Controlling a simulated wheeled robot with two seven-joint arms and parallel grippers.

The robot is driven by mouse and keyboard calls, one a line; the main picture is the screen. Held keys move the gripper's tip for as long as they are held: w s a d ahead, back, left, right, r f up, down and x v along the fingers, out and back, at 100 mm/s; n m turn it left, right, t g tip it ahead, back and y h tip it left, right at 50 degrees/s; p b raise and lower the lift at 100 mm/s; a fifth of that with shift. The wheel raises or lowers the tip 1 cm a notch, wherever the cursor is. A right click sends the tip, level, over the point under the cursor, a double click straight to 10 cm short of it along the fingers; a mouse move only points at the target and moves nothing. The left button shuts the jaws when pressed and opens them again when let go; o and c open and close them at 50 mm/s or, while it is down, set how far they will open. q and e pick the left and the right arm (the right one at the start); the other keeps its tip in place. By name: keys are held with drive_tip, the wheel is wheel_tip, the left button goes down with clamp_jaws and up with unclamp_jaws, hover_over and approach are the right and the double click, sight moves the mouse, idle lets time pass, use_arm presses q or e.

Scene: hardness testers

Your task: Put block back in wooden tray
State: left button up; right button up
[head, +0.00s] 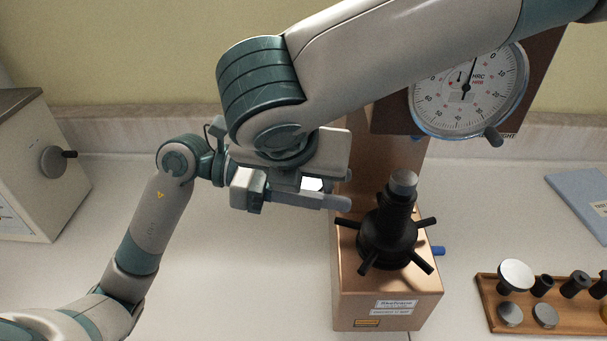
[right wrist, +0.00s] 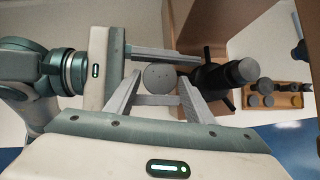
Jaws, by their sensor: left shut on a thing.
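The block is a grey round disc (right wrist: 160,77) with small marks on its face in the right wrist view. A bright bit of it (head: 312,184) shows in the head view; the rest is hidden by the grippers. My left gripper (head: 338,190) comes in from the left and is shut on the block. My right gripper (right wrist: 160,73) has its fingers on either side of the block, apart, with small gaps visible. In the head view its fingers are hidden. The wooden tray (head: 484,298) lies at the lower right, holding discs and black fittings; it also shows in the right wrist view (right wrist: 283,88).
A copper-coloured hardness tester (head: 389,305) stands just right of the grippers, with a black spoked handwheel (head: 388,236) and a dial (head: 468,90) above. A blue booklet (head: 580,200) lies at the right. Another tester (head: 40,170) stands at the left. Bare counter lies between.

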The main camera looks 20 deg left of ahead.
drive_tip(key=c, duration=0.9)
use_arm(q)
drive_tip(key=o, duration=1.4)
drive_tip(key=shift+c, duration=0.2)
use_arm(e)
drive_tip(key=shift+c, duration=0.4)
use_arm(q)
drive_tip(key=shift+a, duration=0.1)
drive_tip(key=v, duration=1.1)
drive_tip(key=shift+a, duration=0.4)
